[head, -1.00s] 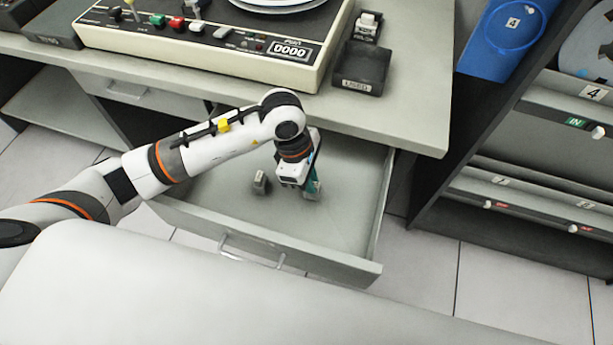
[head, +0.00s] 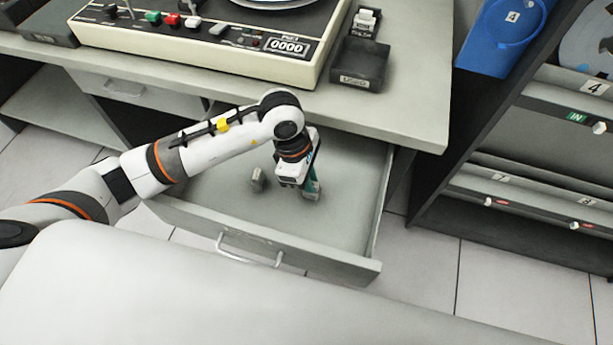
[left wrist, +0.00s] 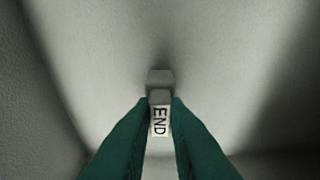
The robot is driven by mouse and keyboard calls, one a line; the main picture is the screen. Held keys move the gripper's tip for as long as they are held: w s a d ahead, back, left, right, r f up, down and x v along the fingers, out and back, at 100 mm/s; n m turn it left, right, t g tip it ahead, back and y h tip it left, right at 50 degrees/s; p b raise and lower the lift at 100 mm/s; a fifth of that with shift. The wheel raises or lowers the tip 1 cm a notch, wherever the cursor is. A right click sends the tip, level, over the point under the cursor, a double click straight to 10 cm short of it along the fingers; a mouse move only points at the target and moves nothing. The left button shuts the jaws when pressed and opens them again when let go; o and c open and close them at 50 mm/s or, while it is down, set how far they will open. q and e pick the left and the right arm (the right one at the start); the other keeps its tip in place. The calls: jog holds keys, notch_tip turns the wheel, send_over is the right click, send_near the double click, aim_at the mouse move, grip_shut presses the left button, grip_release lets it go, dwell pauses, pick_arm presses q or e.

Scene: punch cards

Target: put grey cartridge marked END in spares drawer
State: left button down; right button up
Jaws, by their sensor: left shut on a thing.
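The grey cartridge marked END (left wrist: 160,118) is between the green fingertips of my left gripper (left wrist: 160,112) in the left wrist view, its label facing the camera. In the head view my left gripper (head: 312,190) points down inside the open drawer (head: 330,228), shut on the cartridge. The cartridge (head: 311,195) shows only as a small grey bit at the fingertips, low over or on the drawer floor; I cannot tell if it touches. My right gripper is not in view.
Another small grey block (head: 258,178) lies in the drawer left of my gripper. The desk (head: 420,110) overhangs the drawer's back. A black tray marked USED (head: 360,66) sits on the desk. A rack (head: 520,190) stands at the right. The drawer's front right is clear.

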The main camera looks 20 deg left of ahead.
pick_arm(q)
jog(key=shift+d+f+b, duration=0.1)
jog(key=shift+f+b, duration=0.2)
jog(key=shift+f, duration=0.3)
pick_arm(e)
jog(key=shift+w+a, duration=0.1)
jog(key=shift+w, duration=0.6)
pick_arm(q)
jog(key=shift+s+a, duration=0.1)
jog(key=shift+a, duration=0.5)
jog(key=c, duration=1.4)
grip_release()
jog(key=shift+o, duration=0.3)
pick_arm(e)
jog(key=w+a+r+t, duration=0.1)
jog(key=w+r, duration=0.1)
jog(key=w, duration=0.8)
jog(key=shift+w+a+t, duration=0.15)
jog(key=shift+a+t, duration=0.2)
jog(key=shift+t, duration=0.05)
